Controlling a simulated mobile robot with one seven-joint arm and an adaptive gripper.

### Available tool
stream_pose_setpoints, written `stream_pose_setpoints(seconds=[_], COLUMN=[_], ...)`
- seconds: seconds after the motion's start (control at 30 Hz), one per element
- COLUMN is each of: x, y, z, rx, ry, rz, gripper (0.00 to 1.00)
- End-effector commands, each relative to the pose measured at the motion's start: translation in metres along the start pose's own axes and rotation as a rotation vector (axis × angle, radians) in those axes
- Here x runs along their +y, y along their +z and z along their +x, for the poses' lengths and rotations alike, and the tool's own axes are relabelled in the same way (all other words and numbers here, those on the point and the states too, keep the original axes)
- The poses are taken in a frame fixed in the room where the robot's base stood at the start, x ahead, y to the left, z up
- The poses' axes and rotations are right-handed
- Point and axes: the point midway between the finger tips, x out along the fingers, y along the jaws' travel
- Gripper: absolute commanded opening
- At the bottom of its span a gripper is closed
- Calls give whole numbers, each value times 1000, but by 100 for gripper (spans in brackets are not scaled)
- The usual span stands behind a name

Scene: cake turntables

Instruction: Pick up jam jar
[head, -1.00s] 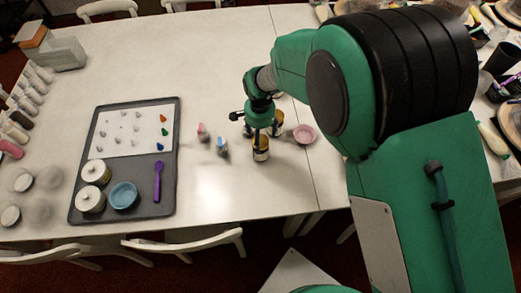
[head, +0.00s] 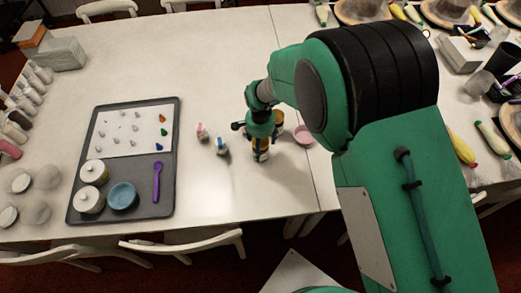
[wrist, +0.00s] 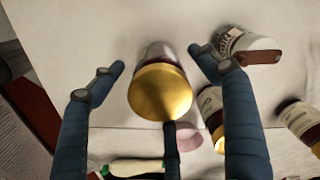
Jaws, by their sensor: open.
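A jar with a gold lid (wrist: 160,92) and a dark red band stands between the spread blue fingers of my gripper (wrist: 157,60) in the wrist view; I cannot read its label. The fingers are open, with gaps on both sides of the lid. In the head view my gripper (head: 260,138) is directly over this front jar (head: 261,155) and hides its top. Two more dark jars with pale labels stand to the right in the wrist view, one near (wrist: 212,105) and one farther off (wrist: 297,120). Another jar (head: 278,118) shows behind my gripper in the head view.
A pink bowl (head: 303,135) is right of the jars. Two small bottles, pink-topped (head: 202,132) and blue-topped (head: 222,146), stand to the left. A grey tray (head: 167,200) lies farther left. The table's front edge is near; its back middle is clear.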

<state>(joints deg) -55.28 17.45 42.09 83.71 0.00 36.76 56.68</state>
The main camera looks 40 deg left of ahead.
Motion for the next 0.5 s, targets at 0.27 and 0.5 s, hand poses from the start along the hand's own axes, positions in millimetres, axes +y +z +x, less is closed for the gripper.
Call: stream_pose_setpoints(seconds=[0.27,0.5], x=[0,0], y=[-1,-1], z=[32,36], rx=[0,0], ry=[0,0], rz=[0,0], gripper=[75,75])
